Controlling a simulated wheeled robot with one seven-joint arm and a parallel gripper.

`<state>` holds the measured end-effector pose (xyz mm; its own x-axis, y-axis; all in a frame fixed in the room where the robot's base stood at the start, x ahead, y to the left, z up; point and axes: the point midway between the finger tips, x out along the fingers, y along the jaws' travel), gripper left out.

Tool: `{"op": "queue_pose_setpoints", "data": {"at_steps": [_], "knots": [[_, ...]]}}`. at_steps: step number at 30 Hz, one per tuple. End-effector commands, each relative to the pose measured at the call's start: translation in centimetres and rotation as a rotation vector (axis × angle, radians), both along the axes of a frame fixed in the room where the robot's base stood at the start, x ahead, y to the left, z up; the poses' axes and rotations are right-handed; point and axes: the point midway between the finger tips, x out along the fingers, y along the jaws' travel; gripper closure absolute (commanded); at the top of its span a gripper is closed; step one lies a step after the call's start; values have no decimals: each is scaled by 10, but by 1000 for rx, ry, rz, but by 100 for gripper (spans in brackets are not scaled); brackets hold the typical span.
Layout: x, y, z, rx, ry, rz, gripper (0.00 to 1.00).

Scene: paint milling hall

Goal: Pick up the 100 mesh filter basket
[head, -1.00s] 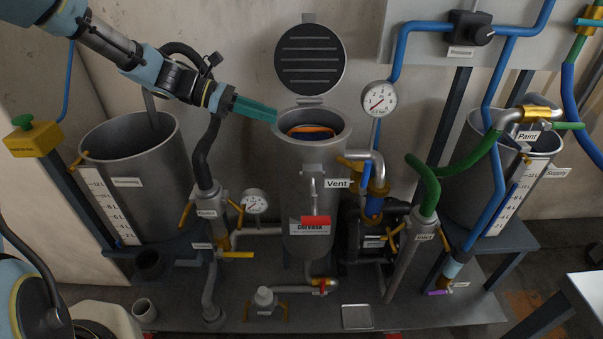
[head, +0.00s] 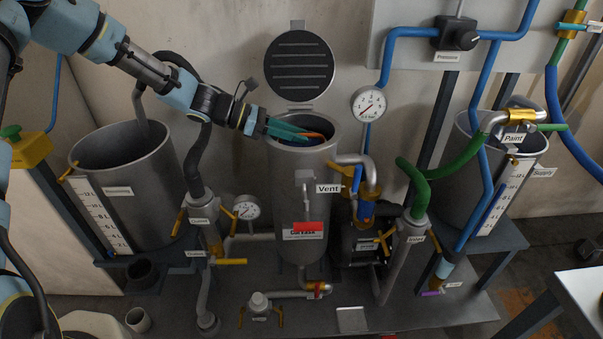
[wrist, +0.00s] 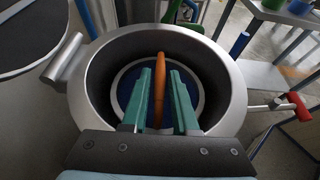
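The filter basket (wrist: 128,82) sits inside the open grey vessel (head: 301,180). It shows blue inside a pale ring, with an upright orange handle (wrist: 159,88) across it. No mesh label is readable. In the head view the handle (head: 315,135) shows at the vessel mouth beside my fingers. My gripper (head: 298,133) reaches into the mouth from the left. In the wrist view its two teal fingers (wrist: 162,80) stand apart on either side of the handle, with visible gaps. Much of the basket is hidden by the fingers and the vessel wall.
The vessel's round lid (head: 299,68) is swung open behind the mouth. A pressure gauge (head: 368,104) and the vent pipe (head: 357,160) stand close on the right. A large grey tank (head: 125,200) is at left, the paint tank (head: 465,180) at right. A red-handled valve (wrist: 298,106) shows beside the vessel.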

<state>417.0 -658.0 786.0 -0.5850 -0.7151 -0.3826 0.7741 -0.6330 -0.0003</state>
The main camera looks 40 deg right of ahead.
Motion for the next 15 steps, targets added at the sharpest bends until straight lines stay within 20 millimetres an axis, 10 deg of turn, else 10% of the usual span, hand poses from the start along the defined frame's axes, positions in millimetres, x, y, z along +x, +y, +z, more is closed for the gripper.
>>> {"op": "queue_pose_setpoints", "data": {"at_steps": [15], "knots": [[0,0,0,-1,-1,0,100]]}}
